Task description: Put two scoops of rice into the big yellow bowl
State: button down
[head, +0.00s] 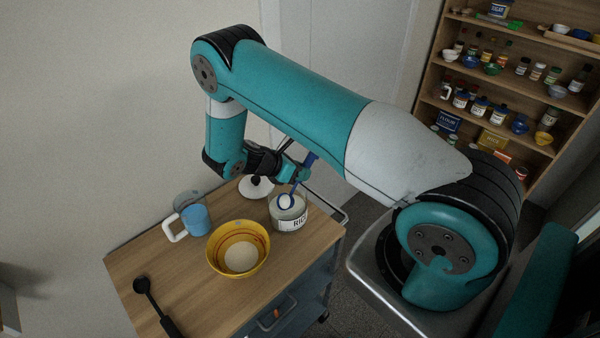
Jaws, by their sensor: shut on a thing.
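My gripper (294,170) is shut on a blue scoop (310,161) above the back right of the wooden cart top. The scoop slants down to the mouth of a clear jar (290,225) labelled rice. Its round head, with something white in it, shows at the jar's opening; I cannot tell whether it is inside or just above. The big yellow bowl (225,236) stands in front and to the left of the jar. A pale round heap (241,257), seemingly rice, lies in the bowl.
A white lid (256,187) lies behind the jar. A black ladle (155,303) lies at the front left. Shelves of jars (500,130) stand at the right.

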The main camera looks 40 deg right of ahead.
aim_at(306, 161)
jog(key=shift+d+r+p, duration=0.1)
jog(key=shift+r+p, duration=0.85)
jog(key=shift+r, duration=0.5)
jog(key=shift+d+r, duration=0.1)
jog(key=shift+r, duration=0.15)
jog(key=shift+d+f+y+p, duration=0.3)
jog(key=shift+d+y+p, duration=0.45)
jog(key=shift+y+p, duration=0.4)
jog(key=d+y, duration=0.1)
jog(key=d+f+y, duration=0.1)
jog(key=y, duration=0.1)
jog(key=shift+f+n+y+p, duration=0.1)
jog(key=shift+n+y+p, duration=0.15)
jog(key=shift+n+p, duration=0.05)
jog(key=shift+d+y, duration=0.1)
jog(key=shift+y, duration=0.2)
jog(key=shift+d+r+y+p, duration=0.15)
jog(key=shift+r+y+p, duration=0.4)
jog(key=shift+y, duration=0.35)
